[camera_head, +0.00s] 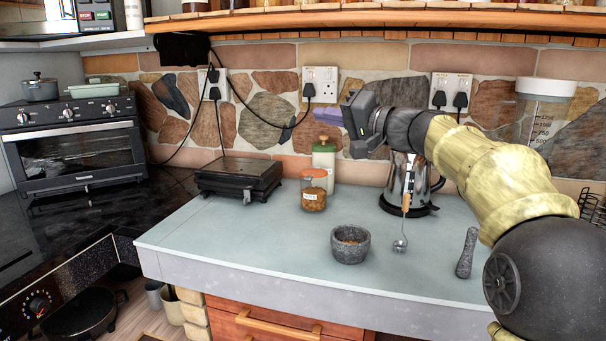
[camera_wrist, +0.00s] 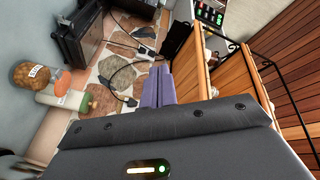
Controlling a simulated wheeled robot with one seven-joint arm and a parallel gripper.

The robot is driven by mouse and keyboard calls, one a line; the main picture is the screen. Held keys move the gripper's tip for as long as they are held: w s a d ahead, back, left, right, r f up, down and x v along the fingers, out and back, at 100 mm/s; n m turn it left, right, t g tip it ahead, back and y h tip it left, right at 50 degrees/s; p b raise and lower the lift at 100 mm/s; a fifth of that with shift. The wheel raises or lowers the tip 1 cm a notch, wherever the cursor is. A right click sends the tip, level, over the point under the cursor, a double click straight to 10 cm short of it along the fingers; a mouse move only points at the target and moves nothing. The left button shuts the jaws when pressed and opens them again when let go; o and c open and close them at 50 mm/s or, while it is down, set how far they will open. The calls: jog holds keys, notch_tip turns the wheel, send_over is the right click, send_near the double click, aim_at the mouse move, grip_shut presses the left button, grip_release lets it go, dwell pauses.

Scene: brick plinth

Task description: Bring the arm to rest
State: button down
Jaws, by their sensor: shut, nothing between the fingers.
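My arm reaches in from the right in the head view, raised above the grey-blue counter (camera_head: 250,238). My gripper (camera_head: 345,112) is at its end, in front of the stone wall and pointing left. Its two purple fingers are shut together with nothing between them. In the wrist view the gripper (camera_wrist: 158,78) also shows closed and empty. It touches nothing that I can see. A green-lidded jar (camera_head: 324,160) and an orange-lidded jar (camera_head: 313,190) stand on the counter below and left of it. A metal kettle (camera_head: 395,185) stands partly hidden behind the arm.
A stone mortar (camera_head: 350,245), a pestle (camera_head: 467,253) and a small whisk-like utensil (camera_head: 401,225) are on the counter. A black appliance (camera_head: 239,177) sits at its back left. A toaster oven (camera_head: 75,148) stands far left. A wooden shelf (camera_head: 400,17) runs above the arm.

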jog(key=s+d+f+m+g+h, duration=0.1)
jog(key=s+f+g+h, duration=0.2)
jog(key=f, duration=1)
jog(key=s+d+f+m+g+h, duration=0.1)
jog(key=s+f+h, duration=0.25)
jog(key=f, duration=0.85)
jog(key=s+d+f+n+g+h, duration=0.15)
jog(key=s+d+f+h, duration=0.25)
jog(key=s+f, duration=0.65)
jog(key=s+d+f+n+g+h, duration=0.1)
jog(key=s+d+f+g+h, duration=0.25)
jog(key=s+f, duration=0.7)
notch_tip(320, 180, down, 11)
jog(key=d+b, duration=0.1)
jog(key=b, duration=1)
jog(key=w+p+v, duration=0.3)
jog(key=p+v, duration=1.5)
jog(key=w+a+r+p+v, duration=0.1)
jog(key=w+p+v, duration=0.3)
jog(key=p+v, duration=1.4)
jog(key=shift+w+r+p, duration=0.25)
jog(key=shift+r+p, duration=0.1)
jog(key=shift+p, duration=0.25)
jog(key=shift+a, duration=0.1)
